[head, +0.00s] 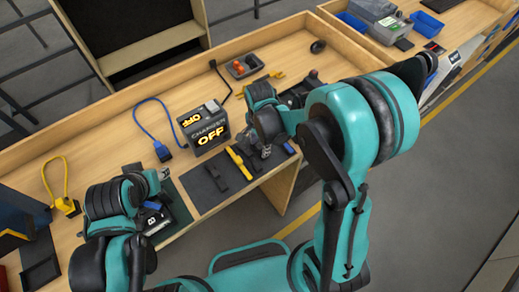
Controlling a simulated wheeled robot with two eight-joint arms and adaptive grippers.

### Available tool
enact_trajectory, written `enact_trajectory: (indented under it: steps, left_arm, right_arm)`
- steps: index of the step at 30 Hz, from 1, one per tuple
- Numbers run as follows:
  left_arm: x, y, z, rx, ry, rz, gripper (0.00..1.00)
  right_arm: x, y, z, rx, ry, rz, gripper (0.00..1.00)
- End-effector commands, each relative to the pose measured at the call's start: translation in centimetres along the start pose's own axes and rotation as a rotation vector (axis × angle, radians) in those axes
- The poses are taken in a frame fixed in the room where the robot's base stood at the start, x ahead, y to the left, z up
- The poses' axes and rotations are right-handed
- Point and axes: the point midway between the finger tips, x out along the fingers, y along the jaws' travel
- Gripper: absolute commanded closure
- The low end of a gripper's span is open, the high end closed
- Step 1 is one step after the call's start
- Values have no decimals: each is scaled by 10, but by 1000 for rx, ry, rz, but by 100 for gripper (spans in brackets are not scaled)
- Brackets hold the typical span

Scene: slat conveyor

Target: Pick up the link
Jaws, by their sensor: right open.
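I cannot tell for sure which part is the link. On the dark mat (205,195) at the front of the bench lie a black bar-shaped piece (216,178), a yellow bar-shaped piece (240,164) and other dark pieces partly hidden by my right arm. My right gripper (266,152) is open and hangs low over the right part of the mat, just right of the yellow piece. What lies between its fingers is too small to make out. My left gripper (150,180) is at the left, above a dark board; its finger gap is unclear.
A charger box (205,128) reading OFF stands behind the mat. A blue cable (145,101) and a yellow cable (50,183) lie to the left. A grey tray (244,66) with orange parts sits behind. Blue bins (426,24) are far right. The bench has a raised wooden rim.

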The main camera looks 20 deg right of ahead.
Motion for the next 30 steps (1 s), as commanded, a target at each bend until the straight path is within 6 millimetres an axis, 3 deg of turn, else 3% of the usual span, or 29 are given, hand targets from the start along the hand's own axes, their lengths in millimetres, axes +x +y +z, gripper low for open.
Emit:
enact_trajectory:
  steps: [5, 10, 11, 23, 30]
  left_arm:
    - [0, 0, 0, 0, 0, 0, 60]
    - [0, 0, 0, 0, 0, 0, 60]
    - [0, 0, 0, 0, 0, 0, 60]
    - [-1, 0, -1, 0, 0, 0, 60]
    - [-7, 0, -5, 0, 0, 0, 60]
  right_arm:
    - [0, 0, 0, 0, 0, 0, 52]
    - [-1, 0, 0, 0, 0, 0, 97]
    - [-1, 0, 0, 0, 0, 0, 98]
    - [-3, 0, 0, 0, 0, 0, 99]
    - [-30, 1, 0, 0, 0, 0, 99]
